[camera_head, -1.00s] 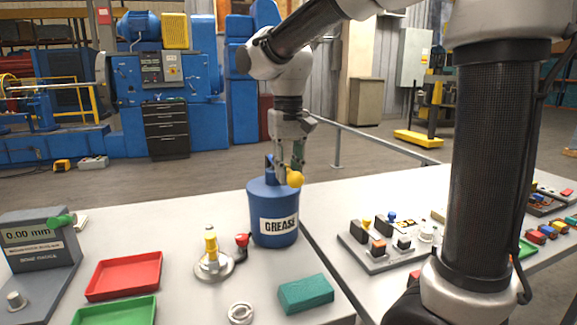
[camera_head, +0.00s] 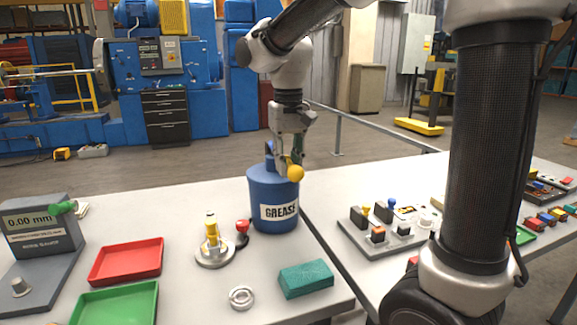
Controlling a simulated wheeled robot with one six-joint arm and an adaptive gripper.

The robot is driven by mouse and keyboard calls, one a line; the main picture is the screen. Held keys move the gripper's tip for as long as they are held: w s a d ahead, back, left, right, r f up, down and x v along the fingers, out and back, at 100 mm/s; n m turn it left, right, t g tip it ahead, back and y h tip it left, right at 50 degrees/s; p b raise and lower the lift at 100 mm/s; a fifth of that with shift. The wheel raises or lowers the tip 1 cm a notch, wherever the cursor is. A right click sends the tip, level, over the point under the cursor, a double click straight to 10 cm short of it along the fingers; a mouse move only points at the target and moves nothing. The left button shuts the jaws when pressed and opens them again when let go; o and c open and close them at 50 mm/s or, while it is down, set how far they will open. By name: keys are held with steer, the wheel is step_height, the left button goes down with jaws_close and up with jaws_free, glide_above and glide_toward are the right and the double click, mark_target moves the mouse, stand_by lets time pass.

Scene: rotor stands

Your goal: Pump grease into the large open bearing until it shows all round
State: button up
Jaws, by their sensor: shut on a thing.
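A blue can (camera_head: 262,190) labelled GREASE stands upright on the near table. A yellow ball knob (camera_head: 296,173) sits at its top right edge. My gripper (camera_head: 286,166) points down at the can's top and is shut on the pump handle by the yellow knob; its fingers hide most of the handle. A silver ring (camera_head: 241,297), which looks like the open bearing, lies flat on the table in front of the can, apart from the gripper. I cannot make out grease in it. A round metal base with a yellow-topped post (camera_head: 212,240) stands left of the can.
A red knob (camera_head: 243,227) stands beside the post. A green block (camera_head: 305,279) lies right of the ring. Red (camera_head: 126,261) and green (camera_head: 115,303) trays and a gauge reading 0.00 mm (camera_head: 38,228) are left. A grey board with coloured parts (camera_head: 385,233) is on the right-hand table.

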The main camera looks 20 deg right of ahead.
steer(key=shift+r, duration=1.8)
steer(key=o, duration=0.9)
steer(key=shift+r, duration=3.55)
